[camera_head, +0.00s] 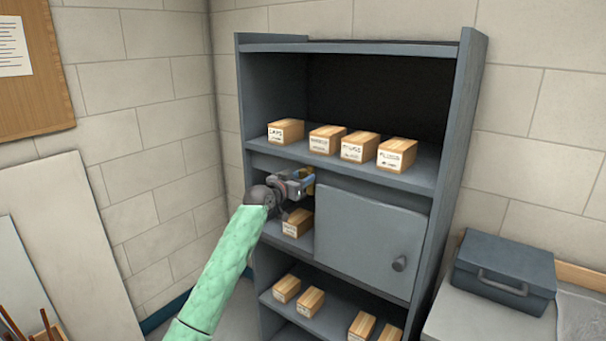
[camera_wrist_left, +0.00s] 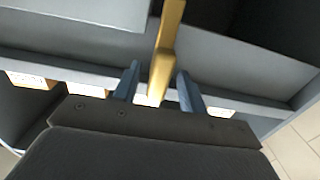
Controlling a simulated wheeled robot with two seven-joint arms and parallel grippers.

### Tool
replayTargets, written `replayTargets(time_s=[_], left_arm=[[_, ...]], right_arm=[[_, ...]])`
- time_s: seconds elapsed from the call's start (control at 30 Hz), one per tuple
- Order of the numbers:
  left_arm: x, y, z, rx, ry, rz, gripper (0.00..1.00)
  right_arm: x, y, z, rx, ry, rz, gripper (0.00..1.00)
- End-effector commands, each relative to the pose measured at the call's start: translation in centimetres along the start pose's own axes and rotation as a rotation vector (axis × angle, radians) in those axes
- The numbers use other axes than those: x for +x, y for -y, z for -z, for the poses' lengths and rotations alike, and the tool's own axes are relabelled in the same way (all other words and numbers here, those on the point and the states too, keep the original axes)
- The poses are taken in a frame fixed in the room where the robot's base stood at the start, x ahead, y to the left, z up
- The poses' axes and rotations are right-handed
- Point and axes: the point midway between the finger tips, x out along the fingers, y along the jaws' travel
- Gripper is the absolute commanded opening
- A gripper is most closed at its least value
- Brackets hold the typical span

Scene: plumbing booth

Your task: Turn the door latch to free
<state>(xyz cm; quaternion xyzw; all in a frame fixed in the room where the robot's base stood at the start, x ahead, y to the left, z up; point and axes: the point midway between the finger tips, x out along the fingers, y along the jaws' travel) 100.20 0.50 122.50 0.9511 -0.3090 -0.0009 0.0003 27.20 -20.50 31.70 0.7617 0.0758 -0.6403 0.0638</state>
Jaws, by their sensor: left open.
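The grey cabinet door (camera_head: 360,240) is closed or nearly so, with a dark round knob (camera_head: 399,264) at its lower right. A yellow latch bar (camera_wrist_left: 164,60) runs down from the top of the left wrist view; a small yellow part of the latch (camera_head: 309,178) shows by the door's upper left corner in the head view. My left gripper (camera_head: 304,184) is at that corner. In the left wrist view my left gripper (camera_wrist_left: 157,88) is open, its blue fingers either side of the bar's lower end with visible gaps. My right gripper is out of view.
The door sits in a grey shelf unit (camera_head: 462,120) with several small labelled boxes (camera_head: 325,139) on the shelf above and more boxes (camera_head: 312,302) below. A blue-grey toolbox (camera_head: 505,266) stands on a bench at right. A wooden board (camera_head: 30,95) hangs at left.

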Motion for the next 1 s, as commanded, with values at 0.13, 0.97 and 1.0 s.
replayTargets(time_s=[0.13,0.97,1.0], left_arm=[[0.73,-0.05,0.09,0.001,-0.001,0.000,0.42],[0.82,0.00,-0.01,0.011,-0.001,0.000,0.00],[0.82,0.01,-0.03,0.018,-0.001,0.000,0.00]], right_arm=[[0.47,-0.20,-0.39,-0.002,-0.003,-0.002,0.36],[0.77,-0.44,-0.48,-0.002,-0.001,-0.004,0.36],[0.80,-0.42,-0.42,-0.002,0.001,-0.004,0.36]])
